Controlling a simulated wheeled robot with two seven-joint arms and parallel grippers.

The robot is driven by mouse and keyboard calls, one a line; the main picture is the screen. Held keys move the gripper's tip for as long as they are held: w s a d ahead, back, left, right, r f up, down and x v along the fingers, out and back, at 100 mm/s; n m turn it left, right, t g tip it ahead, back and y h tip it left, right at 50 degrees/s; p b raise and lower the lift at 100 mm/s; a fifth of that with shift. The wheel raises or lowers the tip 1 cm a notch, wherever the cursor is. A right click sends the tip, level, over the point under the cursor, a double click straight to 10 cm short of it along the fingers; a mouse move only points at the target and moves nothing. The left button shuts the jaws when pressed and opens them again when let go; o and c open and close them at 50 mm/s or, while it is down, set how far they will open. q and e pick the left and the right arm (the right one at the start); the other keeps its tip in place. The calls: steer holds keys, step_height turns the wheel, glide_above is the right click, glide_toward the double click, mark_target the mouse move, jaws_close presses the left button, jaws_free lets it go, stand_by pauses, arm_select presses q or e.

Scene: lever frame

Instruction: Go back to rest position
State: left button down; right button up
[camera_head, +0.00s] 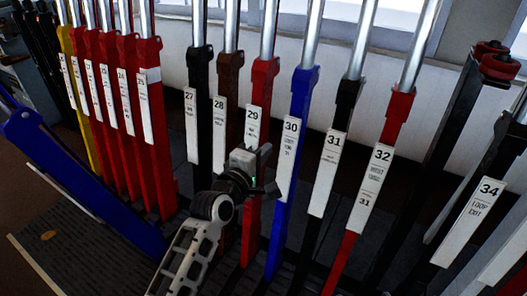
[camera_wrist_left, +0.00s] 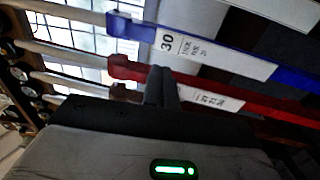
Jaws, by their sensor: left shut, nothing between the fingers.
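My left gripper (camera_head: 263,153) is in front of the lower part of the red lever 29 (camera_head: 262,85), just below its white label (camera_head: 252,125). In the left wrist view its dark fingers (camera_wrist_left: 161,84) are together, with nothing seen between them. They overlap the red lever (camera_wrist_left: 125,67) near its label; I cannot tell whether they touch it. The blue lever 30 (camera_head: 301,90) stands to the right, and it also shows in the left wrist view (camera_wrist_left: 125,26). My right gripper is out of view.
The brown lever 28 (camera_head: 228,72) and black lever 27 (camera_head: 199,68) stand close on the left. The black lever 31 (camera_head: 348,95) and red lever 32 (camera_head: 396,108) stand on the right. A blue lever (camera_head: 70,165) leans forward at left. Lever 34 (camera_head: 470,222) also leans forward at right.

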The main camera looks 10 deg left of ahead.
arm_select(q)
steer(key=s+a+f+m+g+p, duration=0.1)
steer(key=s+f+m+g+p, duration=0.1)
steer(key=s+m, duration=0.6)
steer(key=s+a+f+m+g+y+p, duration=0.1)
steer(key=s+m+p, duration=0.5)
steer(key=s, duration=1.2)
step_height(320, 180, down, 4)
steer(key=a+m+g, duration=0.1)
steer(key=m+g, duration=0.1)
steer(key=shift+r+m+g, duration=0.2)
steer(key=shift+m+g, duration=0.1)
steer(key=shift+m, duration=0.1)
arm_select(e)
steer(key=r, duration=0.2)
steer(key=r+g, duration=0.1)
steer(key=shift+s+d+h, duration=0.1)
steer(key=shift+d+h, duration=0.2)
arm_select(q)
steer(key=shift+w, duration=0.1)
